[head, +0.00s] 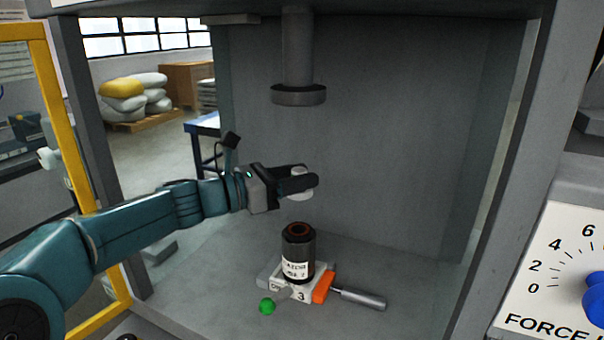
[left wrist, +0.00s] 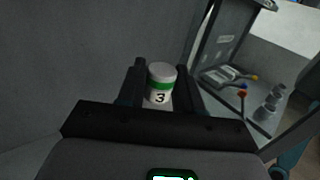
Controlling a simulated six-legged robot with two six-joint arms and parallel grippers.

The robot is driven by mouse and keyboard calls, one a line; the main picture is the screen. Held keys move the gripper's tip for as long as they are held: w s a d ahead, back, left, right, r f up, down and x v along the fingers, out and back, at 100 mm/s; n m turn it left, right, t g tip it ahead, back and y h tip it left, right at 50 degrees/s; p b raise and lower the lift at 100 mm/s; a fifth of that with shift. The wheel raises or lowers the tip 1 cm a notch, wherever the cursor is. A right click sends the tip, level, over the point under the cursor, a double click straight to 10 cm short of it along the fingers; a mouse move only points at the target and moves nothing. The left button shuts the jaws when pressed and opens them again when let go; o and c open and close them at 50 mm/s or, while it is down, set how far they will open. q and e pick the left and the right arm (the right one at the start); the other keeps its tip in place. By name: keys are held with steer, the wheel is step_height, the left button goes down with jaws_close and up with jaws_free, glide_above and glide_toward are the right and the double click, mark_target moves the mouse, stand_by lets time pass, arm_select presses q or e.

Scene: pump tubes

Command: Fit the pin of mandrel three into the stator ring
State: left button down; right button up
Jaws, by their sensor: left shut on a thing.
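My left gripper (head: 298,182) is shut on mandrel three, whose white part (head: 301,196) shows just below and between the fingers. In the left wrist view, mandrel three (left wrist: 160,86) has a grey-white top, a green band and a black "3". Its pin cannot be made out. The stator ring (head: 298,249) is a dark upright cylinder with a reddish-brown rim, an open top and a white label. It stands below the gripper, with a visible gap between it and the mandrel. My right gripper is not in view.
The stator stands on a pale block marked 3 (head: 303,296), beside an orange part (head: 324,287) and a metal handle (head: 358,298). A press ram (head: 298,94) hangs above. Grey walls enclose the bay, with side posts.

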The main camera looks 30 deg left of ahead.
arm_select(q)
steer(key=shift+d+r, duration=0.1)
steer(key=shift+s, duration=0.15)
step_height(320, 180, down, 6)
steer(key=b, duration=0.4)
steer(key=shift+r+b, duration=0.25)
steer(key=shift+b, duration=0.05)
steer(key=shift+f, duration=0.2)
stand_by(1.4)
steer(key=shift+f+b, duration=0.9)
steer(key=shift+f, duration=0.1)
steer(key=c, duration=0.7)
jaws_free()
steer(key=shift+o, duration=0.2)
